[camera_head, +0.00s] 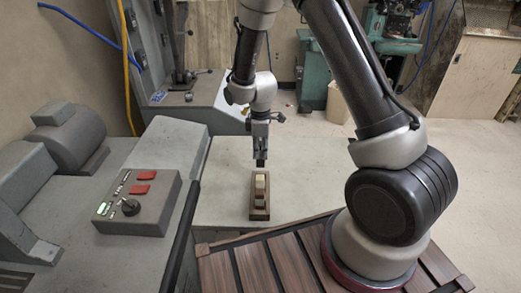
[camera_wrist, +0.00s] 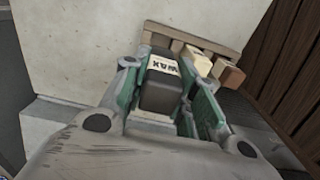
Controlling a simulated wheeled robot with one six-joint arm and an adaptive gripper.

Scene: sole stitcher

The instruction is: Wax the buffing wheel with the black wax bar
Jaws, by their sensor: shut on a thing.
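The black wax bar (camera_wrist: 158,92) with a white "WAX" label is between the green-lined fingers of my gripper (camera_wrist: 168,78) in the wrist view. My gripper is shut on it. In the head view, my gripper (camera_head: 260,148) points down with the black bar (camera_head: 260,162) at its tips, at the far end of a wooden holder (camera_head: 260,214). I cannot tell whether the bar is clear of the holder. A buffing wheel cannot be made out in either view.
The holder carries a cream bar (camera_wrist: 197,64) and a brown bar (camera_wrist: 230,76). It stands on a grey tabletop (camera_head: 310,180) with bare room around it. A control box (camera_head: 140,200) with red buttons and a knob, and a grey motor (camera_head: 65,138), are at the left.

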